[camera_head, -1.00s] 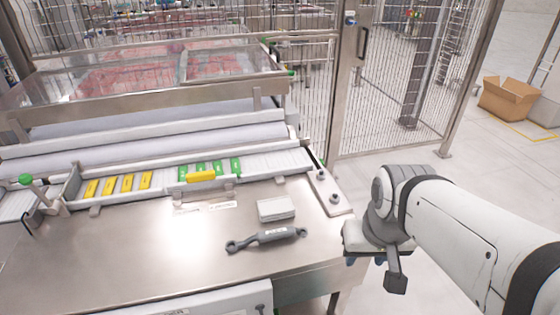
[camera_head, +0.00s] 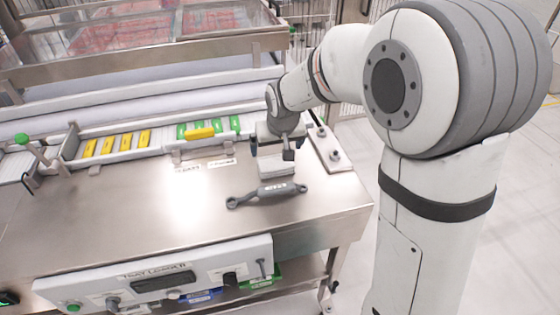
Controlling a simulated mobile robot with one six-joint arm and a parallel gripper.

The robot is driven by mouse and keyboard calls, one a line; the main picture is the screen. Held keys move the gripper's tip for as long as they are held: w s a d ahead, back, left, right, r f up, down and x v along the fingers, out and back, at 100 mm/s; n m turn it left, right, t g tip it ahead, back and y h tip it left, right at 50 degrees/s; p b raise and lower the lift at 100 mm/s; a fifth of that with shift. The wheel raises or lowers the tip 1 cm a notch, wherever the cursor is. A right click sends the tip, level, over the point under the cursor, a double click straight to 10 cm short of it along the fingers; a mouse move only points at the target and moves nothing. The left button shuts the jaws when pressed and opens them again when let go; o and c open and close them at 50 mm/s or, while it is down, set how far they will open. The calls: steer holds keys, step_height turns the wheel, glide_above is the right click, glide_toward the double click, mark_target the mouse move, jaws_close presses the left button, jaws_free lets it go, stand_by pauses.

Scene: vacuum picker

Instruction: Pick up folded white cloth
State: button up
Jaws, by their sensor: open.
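The folded white cloth (camera_head: 276,170) lies flat on the steel worktop, near its back right part. My gripper (camera_head: 273,157) is over the cloth, pointing down, and hides much of its back half. The gripper is open; whether its fingers touch the cloth or hang just above it I cannot tell.
A dark grey tool (camera_head: 266,195) lies in front of the cloth. A plate with two knobs (camera_head: 325,148) is right of it. Behind run a tray rail with green and yellow pieces (camera_head: 200,133) and white rollers. The left worktop (camera_head: 110,205) is clear.

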mark_target(276, 161)
steer(key=x, duration=0.4)
steer(key=s+x, duration=0.1)
steer(key=x, duration=0.1)
steer(key=shift+w+d+f, duration=0.1)
steer(key=shift+w+f, duration=0.05)
steer(key=shift+f, duration=0.35)
steer(key=shift+c, duration=0.6)
steer(key=c, duration=0.6)
